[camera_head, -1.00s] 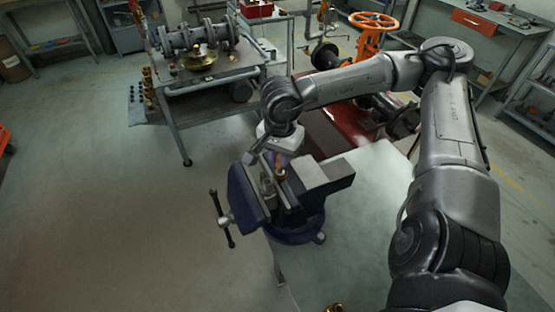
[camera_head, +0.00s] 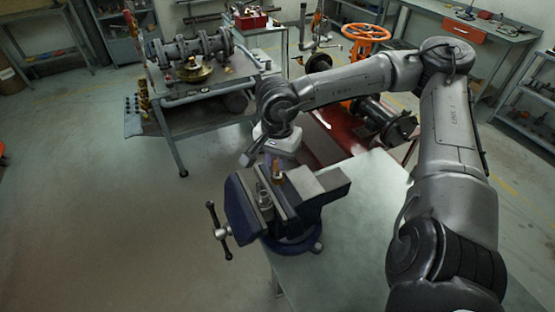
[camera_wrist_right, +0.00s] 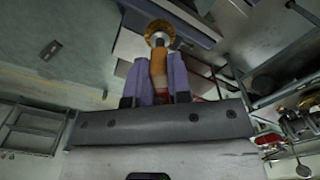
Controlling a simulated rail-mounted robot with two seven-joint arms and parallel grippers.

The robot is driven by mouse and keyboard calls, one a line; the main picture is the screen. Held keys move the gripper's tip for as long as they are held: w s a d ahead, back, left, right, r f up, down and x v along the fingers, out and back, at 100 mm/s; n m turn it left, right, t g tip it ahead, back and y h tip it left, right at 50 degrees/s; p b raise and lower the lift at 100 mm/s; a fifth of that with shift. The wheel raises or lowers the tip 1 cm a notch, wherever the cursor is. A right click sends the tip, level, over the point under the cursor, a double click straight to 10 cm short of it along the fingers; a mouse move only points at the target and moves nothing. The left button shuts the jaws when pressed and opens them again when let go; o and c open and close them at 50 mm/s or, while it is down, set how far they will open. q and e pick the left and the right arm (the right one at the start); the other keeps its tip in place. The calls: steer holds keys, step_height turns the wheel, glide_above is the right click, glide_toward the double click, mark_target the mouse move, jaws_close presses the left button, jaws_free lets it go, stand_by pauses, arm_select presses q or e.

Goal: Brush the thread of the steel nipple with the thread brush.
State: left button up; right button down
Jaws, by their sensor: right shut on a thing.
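The steel nipple (camera_head: 264,198) stands upright in the jaws of the blue bench vise (camera_head: 242,208). My right gripper (camera_head: 275,169) is just above and behind the vise jaws, shut on the thread brush (camera_head: 277,171). In the right wrist view, the purple fingers (camera_wrist_right: 160,84) grip the brush's orange handle (camera_wrist_right: 158,66), and its round brass bristle head (camera_wrist_right: 160,32) extends beyond the fingertips. The brush appears apart from the nipple, though the exact gap is hard to judge. My left gripper is not in view.
The vise is mounted at the corner of a pale bench (camera_head: 350,235), whose visible top is mostly clear. Behind it are a red surface (camera_head: 335,140) and an orange handwheel (camera_head: 367,32). A cart (camera_head: 212,86) with a valve body stands at the back left.

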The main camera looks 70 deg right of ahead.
steer(key=shift+r+p, duration=0.85)
steer(key=shift+r, duration=0.8)
steer(key=shift+d+f, duration=0.1)
